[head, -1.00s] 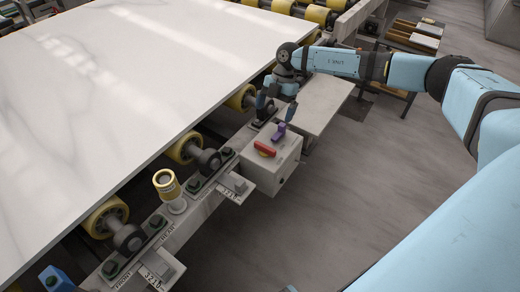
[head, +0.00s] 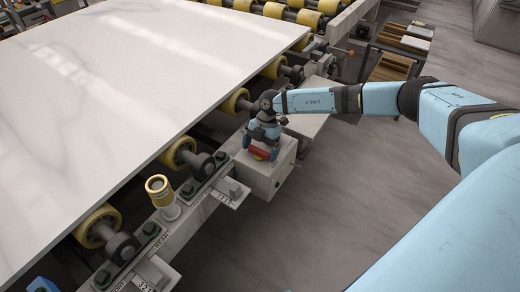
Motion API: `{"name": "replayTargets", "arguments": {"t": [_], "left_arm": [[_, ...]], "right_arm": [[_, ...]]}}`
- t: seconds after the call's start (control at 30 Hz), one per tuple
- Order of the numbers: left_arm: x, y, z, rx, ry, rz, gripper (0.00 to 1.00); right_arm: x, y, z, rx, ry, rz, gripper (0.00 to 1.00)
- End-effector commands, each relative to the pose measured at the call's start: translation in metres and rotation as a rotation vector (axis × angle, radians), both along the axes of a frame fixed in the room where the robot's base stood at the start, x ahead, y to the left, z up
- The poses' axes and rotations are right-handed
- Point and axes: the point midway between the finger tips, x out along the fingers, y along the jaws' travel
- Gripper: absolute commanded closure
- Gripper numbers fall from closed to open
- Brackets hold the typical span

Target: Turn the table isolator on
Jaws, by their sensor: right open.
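The table isolator is a pale grey box (head: 264,178) fixed to the side of the slab table. Its red handle (head: 260,153), with a little yellow around it, shows on top. My right gripper (head: 261,148) points down over the box, its jaws open and its fingertips close around or just above the red handle. I cannot tell whether they touch it. The gripper hides much of the handle and the back of the box top. My left gripper is not in view.
A large white stone slab (head: 130,80) lies on yellow-and-black rollers (head: 180,152). A yellow-topped post (head: 161,189) and small grey brackets (head: 232,190) line the rail left of the box. A flat pale ledge (head: 308,124) lies behind it.

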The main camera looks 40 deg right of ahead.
Motion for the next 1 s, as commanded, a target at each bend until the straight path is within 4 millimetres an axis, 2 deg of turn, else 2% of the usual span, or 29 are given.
{"name": "replayTargets", "arguments": {"t": [0.23, 0.27, 0.4, 0.73, 1.0], "left_arm": [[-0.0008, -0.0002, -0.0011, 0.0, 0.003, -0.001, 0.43], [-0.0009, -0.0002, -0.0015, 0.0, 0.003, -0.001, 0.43], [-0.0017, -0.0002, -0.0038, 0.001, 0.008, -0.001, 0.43], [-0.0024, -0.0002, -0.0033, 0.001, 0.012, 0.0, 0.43], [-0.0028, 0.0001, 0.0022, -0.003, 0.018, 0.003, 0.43]], "right_arm": [[-0.0001, 0.0006, -0.0006, 0.0, 0.0, 0.0, 0.0], [-0.0001, 0.0005, -0.0007, 0.0, 0.0, 0.0, 0.05], [0.0, 0.0006, -0.0005, 0.001, 0.0, 0.0, 0.34], [0.0003, 0.0013, 0.0006, 0.0, -0.001, 0.036, 0.34], [0.0013, 0.0018, 0.0018, 0.001, 0.0, 0.193, 0.34]]}}
